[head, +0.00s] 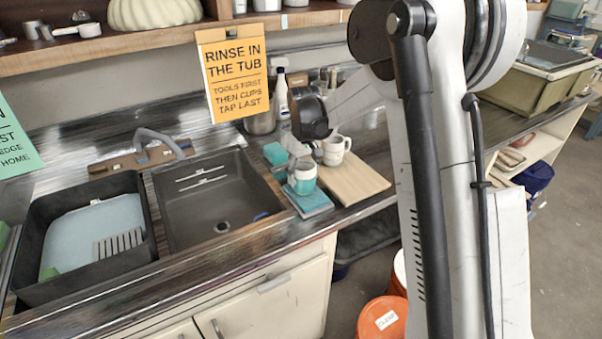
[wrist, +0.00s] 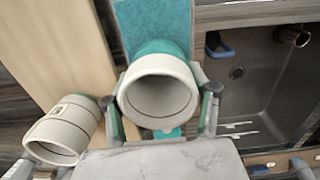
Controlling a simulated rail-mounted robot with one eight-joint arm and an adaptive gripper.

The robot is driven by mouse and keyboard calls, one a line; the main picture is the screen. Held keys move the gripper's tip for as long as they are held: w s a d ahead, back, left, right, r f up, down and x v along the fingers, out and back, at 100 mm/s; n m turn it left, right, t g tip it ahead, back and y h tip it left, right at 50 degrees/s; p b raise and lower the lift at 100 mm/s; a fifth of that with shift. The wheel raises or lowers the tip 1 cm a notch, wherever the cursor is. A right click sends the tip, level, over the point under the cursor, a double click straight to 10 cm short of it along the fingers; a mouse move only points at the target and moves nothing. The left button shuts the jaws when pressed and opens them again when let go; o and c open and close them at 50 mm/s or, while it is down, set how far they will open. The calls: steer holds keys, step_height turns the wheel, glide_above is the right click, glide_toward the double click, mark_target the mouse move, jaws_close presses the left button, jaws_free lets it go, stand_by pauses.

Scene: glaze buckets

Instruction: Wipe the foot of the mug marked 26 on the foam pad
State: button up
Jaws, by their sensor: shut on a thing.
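My gripper (head: 302,168) is shut on a mug (head: 305,184) with a teal lower part and a white upper part. In the wrist view the gripper's fingers (wrist: 160,105) sit on both sides of this mug (wrist: 158,92), whose open mouth faces the camera. The teal foam pad (head: 313,207) lies under the mug at the counter's front; it also shows in the wrist view (wrist: 150,20). I cannot tell whether the foot touches the pad. No number is legible on the mug. A second, white mug (head: 335,148) stands on the wooden board, and shows in the wrist view (wrist: 68,128).
The wooden board (head: 358,182) lies right of the pad. The dark sink (head: 210,205) is to the left, then a black tub (head: 140,228) with pale water. A teal block (head: 275,153) and a white bottle (head: 281,92) stand behind. An orange bucket (head: 383,318) is on the floor.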

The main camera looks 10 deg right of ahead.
steer(key=shift+s+d+b, duration=0.15)
steer(key=shift+s+d, duration=0.1)
steer(key=shift+s, duration=0.55)
steer(key=shift+s+d+b, duration=0.15)
steer(key=shift+s+d, duration=0.05)
steer(key=shift+s, duration=0.65)
steer(key=shift+s+d+b, duration=0.15)
steer(key=shift+s+d, duration=0.1)
steer(key=shift+s, duration=0.55)
steer(key=shift+w+a+b, duration=0.2)
steer(key=shift+w+a, duration=0.1)
steer(key=shift+w, duration=0.8)
steer(key=shift+w+a+b, duration=0.15)
steer(key=shift+w+a, duration=0.2)
steer(key=shift+w, duration=0.8)
steer(key=shift+w+a+b, duration=0.2)
steer(key=shift+w+a, duration=0.1)
steer(key=shift+w, duration=0.8)
steer(key=shift+r, duration=0.1)
step_height(320, 180, up, 7)
steer(key=p, duration=0.3)
